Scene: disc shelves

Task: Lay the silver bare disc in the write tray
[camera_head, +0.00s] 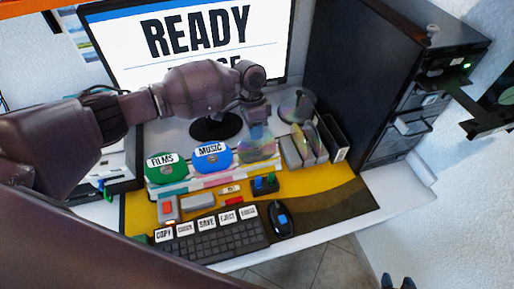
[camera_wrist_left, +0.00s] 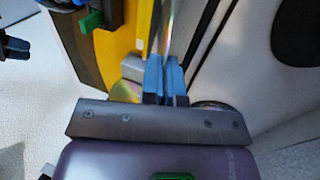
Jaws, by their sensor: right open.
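The silver bare disc (camera_head: 258,148) is clear and rainbow-tinted, beside the blue MUSIC disc at the disc rack. My left gripper (camera_head: 257,122) reaches down to its upper edge. In the left wrist view the blue fingers (camera_wrist_left: 167,82) are close together on a thin disc edge (camera_wrist_left: 167,30). I cannot tell whether the disc is clear of the rack. The dark fingertips of my right gripper (camera_head: 397,282) show apart and empty at the bottom edge. A black tray (camera_head: 455,86) sticks out of the tower at the upper right, by a green light; I cannot read its label.
The green FILMS disc (camera_head: 166,167) and blue MUSIC disc (camera_head: 212,156) stand in the rack. A clear disc (camera_head: 297,107) and upright grey cases (camera_head: 304,150) stand right of it. The black tower (camera_head: 360,70), monitor (camera_head: 120,50), keyboard (camera_head: 215,240) and mouse (camera_head: 282,219) surround the desk.

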